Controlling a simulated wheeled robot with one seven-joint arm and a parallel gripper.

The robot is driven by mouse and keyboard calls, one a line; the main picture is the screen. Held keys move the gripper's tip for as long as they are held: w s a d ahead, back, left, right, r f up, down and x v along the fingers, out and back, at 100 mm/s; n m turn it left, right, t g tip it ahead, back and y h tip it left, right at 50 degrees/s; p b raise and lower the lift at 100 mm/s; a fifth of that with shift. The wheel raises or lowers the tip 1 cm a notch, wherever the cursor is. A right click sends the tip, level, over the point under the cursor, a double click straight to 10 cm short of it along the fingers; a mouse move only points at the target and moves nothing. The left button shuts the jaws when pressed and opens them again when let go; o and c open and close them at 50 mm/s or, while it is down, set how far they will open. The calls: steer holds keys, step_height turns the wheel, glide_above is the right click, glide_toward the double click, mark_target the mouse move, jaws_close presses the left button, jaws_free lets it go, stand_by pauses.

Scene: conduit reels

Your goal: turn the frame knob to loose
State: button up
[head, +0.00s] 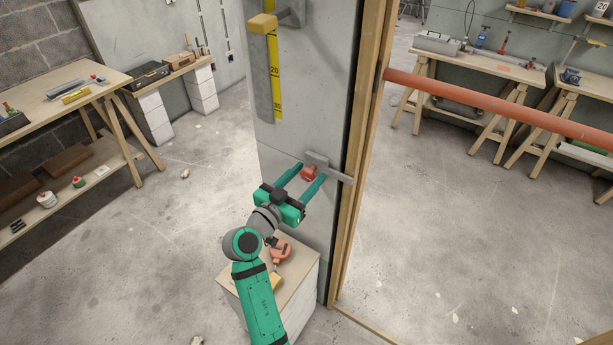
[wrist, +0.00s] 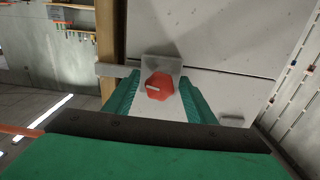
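My gripper (head: 308,171) is open, with one green finger on each side of the knob. In the wrist view a gap shows between the knob and each finger. I cannot tell how deep the fingertips reach past it. No setting labels are readable.
A flat metal bar (head: 329,172) runs from the plate across the wooden frame (head: 369,130). A red conduit (head: 490,106) crosses the opening at right. A pale block (head: 302,287) with an orange tool (head: 280,252) stands below my arm. A yellow scale (head: 274,75) hangs above.

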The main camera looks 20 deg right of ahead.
steer(key=c, duration=0.9)
